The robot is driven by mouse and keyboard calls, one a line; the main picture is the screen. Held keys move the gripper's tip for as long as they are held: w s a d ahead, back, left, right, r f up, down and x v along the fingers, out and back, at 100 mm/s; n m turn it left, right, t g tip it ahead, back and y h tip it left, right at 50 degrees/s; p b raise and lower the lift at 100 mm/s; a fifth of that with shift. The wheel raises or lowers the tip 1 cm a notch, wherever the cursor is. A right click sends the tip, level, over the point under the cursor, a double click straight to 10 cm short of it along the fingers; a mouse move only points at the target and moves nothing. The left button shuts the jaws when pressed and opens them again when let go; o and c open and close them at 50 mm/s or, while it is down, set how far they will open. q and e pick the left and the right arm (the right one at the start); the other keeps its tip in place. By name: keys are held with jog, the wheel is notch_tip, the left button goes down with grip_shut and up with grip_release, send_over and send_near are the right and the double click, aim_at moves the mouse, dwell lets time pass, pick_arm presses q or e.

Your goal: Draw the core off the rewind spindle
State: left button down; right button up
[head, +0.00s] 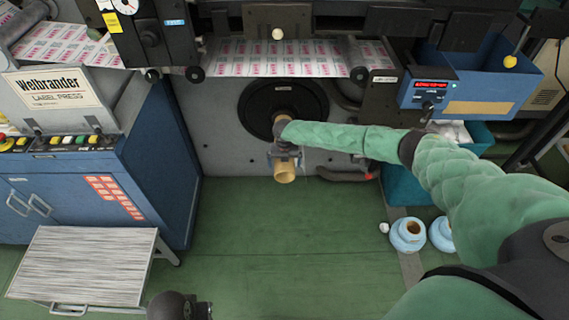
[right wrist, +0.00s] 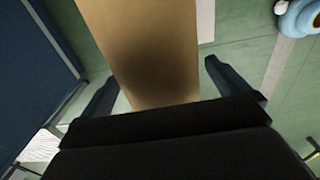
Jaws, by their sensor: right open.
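The core (head: 285,174) is a tan cardboard tube that sticks out toward me from the middle of the black round disc (head: 261,110) on the rewinder's front. The spindle inside it cannot be made out. My right gripper (head: 285,160) is at the core's near part, with its green-sleeved arm reaching in from the right. In the right wrist view the core (right wrist: 147,50) runs between the two spread fingers of the gripper (right wrist: 163,82), with a gap on each side. At the bottom edge of the head view a dark part, seemingly my left wrist, shows; its fingers are hidden.
A blue label press cabinet (head: 95,155) stands left, with a grey-topped step (head: 85,262) before it. Two light-blue rolls (head: 408,235) lie on the floor at right, by a teal bin (head: 405,186). A dark pipe (head: 345,176) lies right of the core. The green floor (head: 280,250) between is clear.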

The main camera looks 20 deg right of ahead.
jog(key=c, duration=1.3)
jog(key=shift+r, duration=0.25)
